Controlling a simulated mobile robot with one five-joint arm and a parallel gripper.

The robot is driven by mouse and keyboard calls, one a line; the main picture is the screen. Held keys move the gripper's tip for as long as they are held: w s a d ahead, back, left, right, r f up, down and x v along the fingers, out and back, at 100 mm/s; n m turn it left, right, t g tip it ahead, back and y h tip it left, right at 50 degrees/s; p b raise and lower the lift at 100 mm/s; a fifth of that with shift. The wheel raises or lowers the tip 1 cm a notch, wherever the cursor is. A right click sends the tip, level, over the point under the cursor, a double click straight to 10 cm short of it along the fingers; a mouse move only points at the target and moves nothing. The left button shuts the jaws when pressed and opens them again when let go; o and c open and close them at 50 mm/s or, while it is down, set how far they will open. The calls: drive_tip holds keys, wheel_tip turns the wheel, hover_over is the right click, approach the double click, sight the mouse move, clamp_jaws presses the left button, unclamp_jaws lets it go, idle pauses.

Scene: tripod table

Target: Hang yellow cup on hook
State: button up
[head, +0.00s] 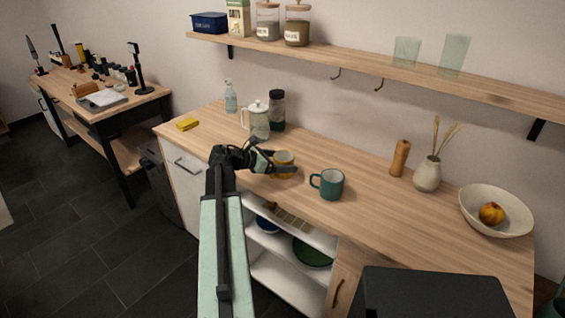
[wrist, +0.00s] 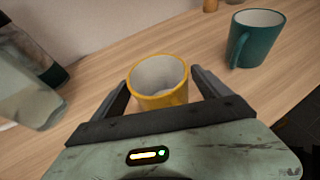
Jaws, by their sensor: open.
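The yellow cup (head: 284,159) stands upright on the wooden counter, partly behind my gripper (head: 283,164) in the head view. In the wrist view the yellow cup (wrist: 160,85) has a pale inside and sits between the two open fingers of my gripper (wrist: 162,86). I cannot tell whether a finger touches it. Its handle is not visible. Two small hooks hang under the wall shelf: a dark one (head: 336,74) on the left and a brass-coloured one (head: 379,85) on the right. Both are empty.
A teal mug (head: 330,185) stands right of the yellow cup, also in the wrist view (wrist: 255,38). A white pot (head: 258,120) and a dark jar (head: 277,110) stand behind left. A wooden grinder (head: 400,158), vase (head: 428,174) and bowl (head: 500,222) stand at right. Glasses (head: 453,54) stand on the shelf (head: 330,62).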

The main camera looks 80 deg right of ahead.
drive_tip(key=shift+w+a+r, duration=0.1)
drive_tip(key=shift+w+r, duration=0.1)
drive_tip(key=shift+r, duration=0.15)
drive_tip(key=p+v, duration=0.4)
drive_tip(key=v, duration=0.7)
drive_tip(key=shift+w+a+p, duration=0.15)
drive_tip(key=shift+w+p, duration=0.05)
drive_tip(key=shift+p, duration=0.15)
drive_tip(key=shift+f, duration=0.1)
drive_tip(key=w+a+f+m+t+y, duration=0.1)
drive_tip(key=w+a+f+t, duration=0.25)
drive_tip(key=w+a, duration=0.65)
drive_tip(key=w+a+f+m+t+y, duration=0.15)
drive_tip(key=w+a+f, duration=0.25)
drive_tip(key=w+a, duration=0.55)
drive_tip(key=w+a+f+m+t, duration=0.2)
drive_tip(key=w+a+f+t, duration=0.15)
drive_tip(key=w+a, duration=0.65)
drive_tip(key=w+a+f+m+y, duration=0.1)
drive_tip(key=w+a+y, duration=0.1)
drive_tip(key=a, duration=0.9)
drive_tip(key=w+a+f+m+t+y, duration=0.1)
drive_tip(key=w+a, duration=0.3)
drive_tip(key=a, duration=0.8)
drive_tip(key=w+a+f+m+t+y, duration=0.1)
drive_tip(key=w+a+y, duration=0.2)
drive_tip(key=a, duration=0.9)
drive_tip(key=shift+w+a+f, duration=0.25)
drive_tip(key=shift+w+f, duration=0.05)
drive_tip(key=shift+w, duration=0.25)
